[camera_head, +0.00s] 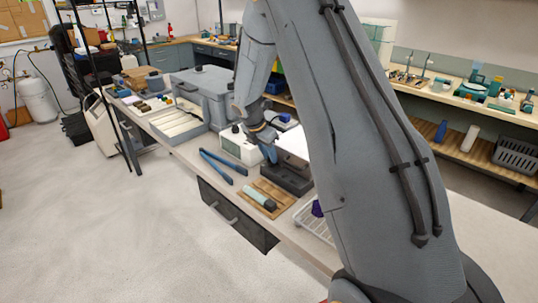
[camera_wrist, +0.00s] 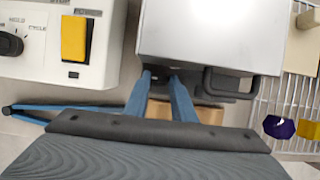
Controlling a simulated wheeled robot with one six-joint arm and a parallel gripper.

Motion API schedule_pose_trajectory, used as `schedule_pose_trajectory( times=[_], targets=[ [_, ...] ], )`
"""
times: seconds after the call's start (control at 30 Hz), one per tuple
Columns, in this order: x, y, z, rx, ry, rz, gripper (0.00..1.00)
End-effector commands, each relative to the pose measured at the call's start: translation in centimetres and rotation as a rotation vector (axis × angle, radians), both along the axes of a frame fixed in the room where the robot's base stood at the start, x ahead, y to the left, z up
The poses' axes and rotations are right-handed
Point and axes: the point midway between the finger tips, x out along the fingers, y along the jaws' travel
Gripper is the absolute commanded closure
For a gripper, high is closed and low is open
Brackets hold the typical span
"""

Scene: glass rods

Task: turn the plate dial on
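A grey metal box (camera_wrist: 210,35), seen from above in the wrist view, has a black handle or bracket at its lower right. My gripper (camera_wrist: 161,76) is at its lower left edge, its two blue fingers a small gap apart. A dark, knob-like part (camera_wrist: 160,77) shows between the fingertips; I cannot tell whether they touch it. A white device (camera_wrist: 60,60) to the left has a black dial (camera_wrist: 10,43) marked HOLD and CYCLE, and a yellow switch (camera_wrist: 75,38). In the head view my gripper (camera_head: 270,152) is beside the white device (camera_head: 239,146).
Blue tongs (camera_head: 220,164) lie left of a wooden board (camera_head: 277,190) bearing a pale green cylinder (camera_head: 259,199). A white wire rack (camera_head: 311,222) with a purple piece (camera_head: 317,208) is at right. A grey case (camera_head: 205,86) stands further back.

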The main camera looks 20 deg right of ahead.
Motion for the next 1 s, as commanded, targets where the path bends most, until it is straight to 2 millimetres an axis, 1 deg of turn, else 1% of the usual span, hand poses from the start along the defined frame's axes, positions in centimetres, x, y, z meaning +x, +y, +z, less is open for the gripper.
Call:
schedule_pose_trajectory(
  times=[0.03, 0.1, 0.17, 0.27, 0.5, 0.6, 0.9, 0.93, 1.0],
  targets=[
    [-0.01, 0.00, 0.01, 0.000, 0.000, 0.000, 0.90],
    [-0.01, 0.00, 0.01, 0.000, 0.000, 0.000, 0.99],
    [0.01, 0.00, 0.00, 0.000, 0.000, -0.004, 0.99],
    [0.19, 0.03, -0.10, 0.000, 0.000, -0.056, 0.99],
    [0.55, 0.03, -0.22, 0.000, -0.002, -0.322, 0.99],
    [0.53, 0.05, -0.11, 0.000, 0.000, -0.382, 0.99],
    [0.46, 0.06, 0.04, 0.000, 0.000, -0.398, 0.99],
    [0.46, 0.06, 0.04, 0.000, 0.000, -0.398, 0.75],
    [0.46, 0.06, 0.04, 0.000, 0.000, -0.397, 0.63]
  ],
)
